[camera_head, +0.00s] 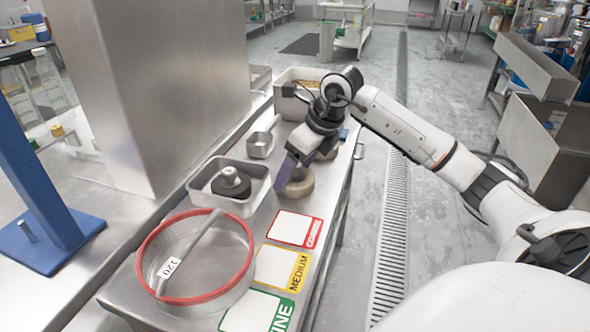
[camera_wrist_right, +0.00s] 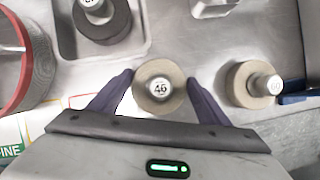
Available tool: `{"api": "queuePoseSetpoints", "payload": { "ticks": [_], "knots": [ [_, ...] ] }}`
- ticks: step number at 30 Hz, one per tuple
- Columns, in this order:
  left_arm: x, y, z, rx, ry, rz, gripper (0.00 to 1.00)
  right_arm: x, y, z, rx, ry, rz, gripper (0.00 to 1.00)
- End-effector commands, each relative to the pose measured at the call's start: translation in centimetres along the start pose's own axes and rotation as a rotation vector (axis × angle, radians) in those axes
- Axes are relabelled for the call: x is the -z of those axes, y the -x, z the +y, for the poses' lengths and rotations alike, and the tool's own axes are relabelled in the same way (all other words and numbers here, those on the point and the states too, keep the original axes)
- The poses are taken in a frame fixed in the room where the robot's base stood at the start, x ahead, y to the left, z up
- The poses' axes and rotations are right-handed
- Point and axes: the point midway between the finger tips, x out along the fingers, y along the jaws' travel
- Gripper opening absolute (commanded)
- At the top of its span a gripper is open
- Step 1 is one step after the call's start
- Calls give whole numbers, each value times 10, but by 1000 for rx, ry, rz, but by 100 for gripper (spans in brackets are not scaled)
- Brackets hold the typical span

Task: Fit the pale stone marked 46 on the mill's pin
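The pale stone marked 46 (camera_wrist_right: 160,87) is a round disc with a light knob, standing on the steel bench. It also shows in the head view (camera_head: 297,187), partly covered by a purple finger. My right gripper (camera_wrist_right: 160,79) is over it, with one purple finger on each side. The fingers look spread, with narrow gaps to the stone. In the head view the right gripper (camera_head: 292,175) points down at the bench. My left gripper is out of view. I cannot make out the mill's pin for certain.
A pale stone marked 60 (camera_wrist_right: 247,84) stands close on the right. A steel tray (camera_head: 200,183) holds a dark stone (camera_head: 231,184).

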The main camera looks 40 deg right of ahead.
Motion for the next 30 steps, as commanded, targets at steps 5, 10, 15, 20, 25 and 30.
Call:
{"api": "queuePoseSetpoints", "payload": {
  "ticks": [5,10,15,20,25,30],
  "knots": [
    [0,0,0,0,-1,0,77,0,0,0,0,0,1,88],
    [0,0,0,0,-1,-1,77,0,0,0,0,0,1,88],
    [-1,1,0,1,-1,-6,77,-2,9,-1,1,0,-1,88],
    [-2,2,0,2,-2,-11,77,-2,39,-1,5,1,-3,88],
    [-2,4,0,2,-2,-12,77,-2,77,-2,5,-1,-2,88],
    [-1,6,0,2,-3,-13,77,-2,106,0,2,0,-1,88]
  ]
}}
